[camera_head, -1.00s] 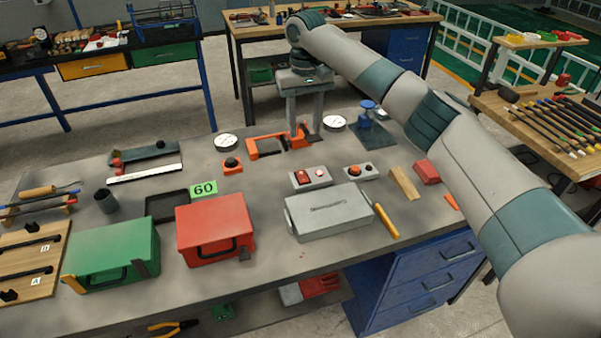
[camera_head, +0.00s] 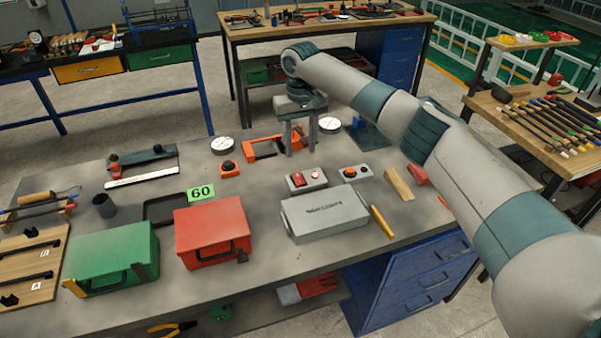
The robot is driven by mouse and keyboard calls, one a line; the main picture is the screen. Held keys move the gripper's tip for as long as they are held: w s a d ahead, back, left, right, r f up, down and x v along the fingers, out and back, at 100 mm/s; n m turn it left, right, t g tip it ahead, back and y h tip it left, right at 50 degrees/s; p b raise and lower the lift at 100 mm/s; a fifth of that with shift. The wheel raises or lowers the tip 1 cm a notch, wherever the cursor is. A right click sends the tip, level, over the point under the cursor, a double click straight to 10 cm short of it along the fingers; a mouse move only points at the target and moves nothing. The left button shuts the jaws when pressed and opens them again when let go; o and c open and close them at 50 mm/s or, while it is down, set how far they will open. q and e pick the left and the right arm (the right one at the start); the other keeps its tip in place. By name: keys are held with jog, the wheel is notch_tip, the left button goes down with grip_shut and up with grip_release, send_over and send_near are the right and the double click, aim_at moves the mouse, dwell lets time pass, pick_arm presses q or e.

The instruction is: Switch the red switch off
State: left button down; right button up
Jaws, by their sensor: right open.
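The red switch (camera_head: 296,180) is a red rocker on a small grey box (camera_head: 321,183) in the middle of the bench. A small round red light or button (camera_head: 316,175) sits beside it on the same box. The rocker's exact position is too small to read. My right gripper (camera_head: 301,152) points down above and behind the switch box, with its two fingers apart and nothing between them. It appears clear of the switch, in front of an orange clamp-like tool (camera_head: 263,148). My left gripper is not in view.
A second grey box with an orange-red button (camera_head: 355,172) stands right of the switch box. A grey case (camera_head: 325,213) lies in front, with a red box (camera_head: 212,232) to its left. A small orange button box (camera_head: 229,169) stands left. A wooden wedge (camera_head: 399,183) lies right.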

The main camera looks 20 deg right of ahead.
aim_at(301, 183)
pick_arm(q)
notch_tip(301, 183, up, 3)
jog(key=p, duration=0.3)
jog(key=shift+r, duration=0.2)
pick_arm(e)
notch_tip(301, 183, down, 12)
jog(key=shift+r, duration=0.15)
